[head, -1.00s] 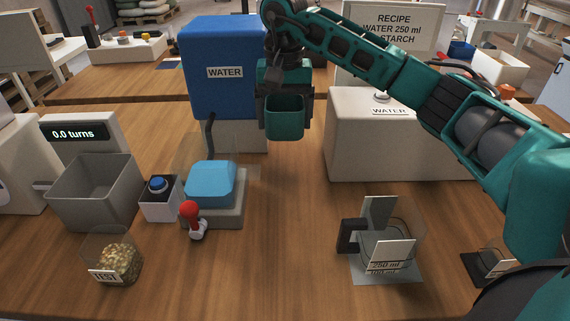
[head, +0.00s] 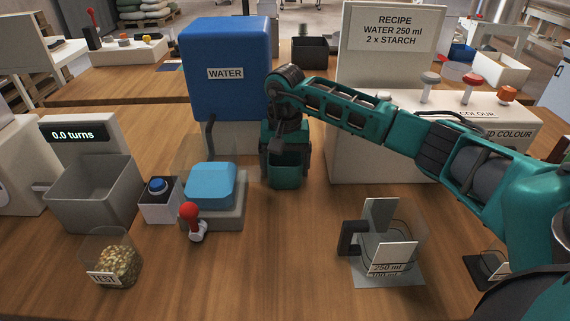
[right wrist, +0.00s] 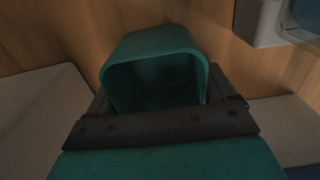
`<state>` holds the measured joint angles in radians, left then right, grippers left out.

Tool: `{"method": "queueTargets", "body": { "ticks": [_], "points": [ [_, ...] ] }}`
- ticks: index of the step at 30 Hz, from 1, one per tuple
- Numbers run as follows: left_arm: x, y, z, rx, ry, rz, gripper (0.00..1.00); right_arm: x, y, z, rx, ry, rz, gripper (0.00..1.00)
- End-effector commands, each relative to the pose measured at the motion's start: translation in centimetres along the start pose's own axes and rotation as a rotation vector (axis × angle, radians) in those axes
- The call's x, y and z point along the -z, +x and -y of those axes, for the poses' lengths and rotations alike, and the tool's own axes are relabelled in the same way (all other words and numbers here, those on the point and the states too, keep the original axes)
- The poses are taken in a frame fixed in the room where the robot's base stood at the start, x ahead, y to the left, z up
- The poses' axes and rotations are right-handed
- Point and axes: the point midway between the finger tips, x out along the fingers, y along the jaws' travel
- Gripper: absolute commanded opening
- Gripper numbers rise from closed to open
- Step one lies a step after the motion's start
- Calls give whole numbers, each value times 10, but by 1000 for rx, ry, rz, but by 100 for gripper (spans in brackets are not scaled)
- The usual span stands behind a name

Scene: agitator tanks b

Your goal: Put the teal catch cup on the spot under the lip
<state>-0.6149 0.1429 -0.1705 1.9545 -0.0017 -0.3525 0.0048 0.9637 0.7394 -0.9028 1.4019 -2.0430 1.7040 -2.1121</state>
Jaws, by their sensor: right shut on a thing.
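The teal catch cup (head: 285,176) is in my right gripper (head: 285,158), low over the wooden table, right of the blue device and in front of the WATER tank. I cannot tell whether its base touches the table. In the right wrist view the cup (right wrist: 155,70) shows its open mouth, with the dark jaw (right wrist: 160,125) of my gripper across it. The lip and the spot under it cannot be made out for certain. My left gripper is not in view.
The blue WATER tank (head: 225,72) stands behind on a pale base. The blue-topped device (head: 211,184) with a red-knobbed lever (head: 190,212) is left of the cup. A measuring jug (head: 385,250) stands front right, and a pale dispenser box (head: 365,155) is to the right. The middle front table is clear.

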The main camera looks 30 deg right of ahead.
Motion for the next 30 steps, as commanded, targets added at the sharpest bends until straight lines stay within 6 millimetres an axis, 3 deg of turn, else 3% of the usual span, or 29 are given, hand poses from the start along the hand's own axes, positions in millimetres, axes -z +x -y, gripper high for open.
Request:
{"method": "queueTargets", "body": {
  "ticks": [5, 6, 10, 20, 23, 30],
  "points": [
    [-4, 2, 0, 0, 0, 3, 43, 0, 4, 0, 0, 1, -1, 52],
    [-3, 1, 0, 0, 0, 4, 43, 0, 3, 0, 0, 1, 0, 87],
    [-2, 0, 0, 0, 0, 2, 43, 0, 3, 0, 0, 1, 0, 99],
    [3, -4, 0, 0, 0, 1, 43, 0, -3, 0, 0, 1, 1, 100],
    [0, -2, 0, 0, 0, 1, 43, 1, -17, 0, 3, 1, -3, 100],
    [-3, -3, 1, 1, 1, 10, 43, 1, -69, 0, 2, 1, -4, 100]
  ]
}}
